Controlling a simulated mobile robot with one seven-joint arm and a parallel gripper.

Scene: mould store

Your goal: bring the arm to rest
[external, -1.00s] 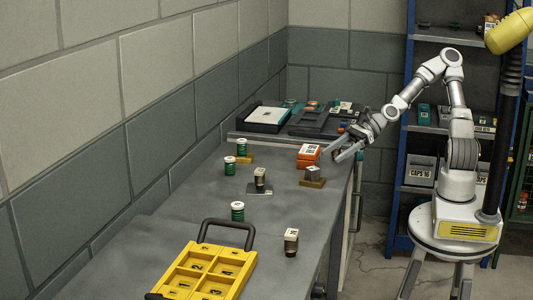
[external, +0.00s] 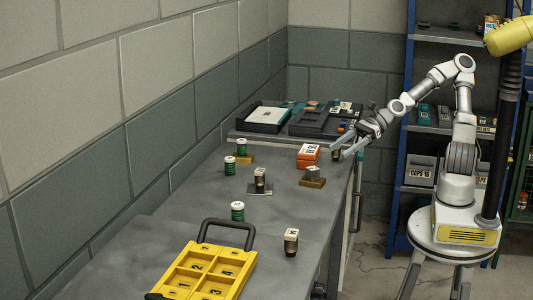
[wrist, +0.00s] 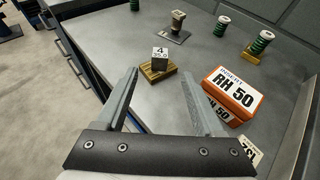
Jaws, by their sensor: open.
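My gripper (external: 347,147) hangs over the far right part of the grey bench, its jaws apart with nothing between them. In the wrist view my gripper (wrist: 162,76) shows both fingers spread above bare bench top. Beyond the fingertips a small grey block marked 4 (wrist: 161,57) sits on a wooden stand (wrist: 156,74). A piece with a pale labelled top (wrist: 250,150) is beside the right finger, partly cut off by my gripper.
A yellow compartment tray with a black handle (external: 247,266) is at the front. Green-banded cylinders (external: 237,211) and dark pieces (external: 291,242) stand along the bench. Dark trays (external: 262,126) fill the far end. A blue shelf (external: 404,150) stands behind my arm. The bench middle has free room.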

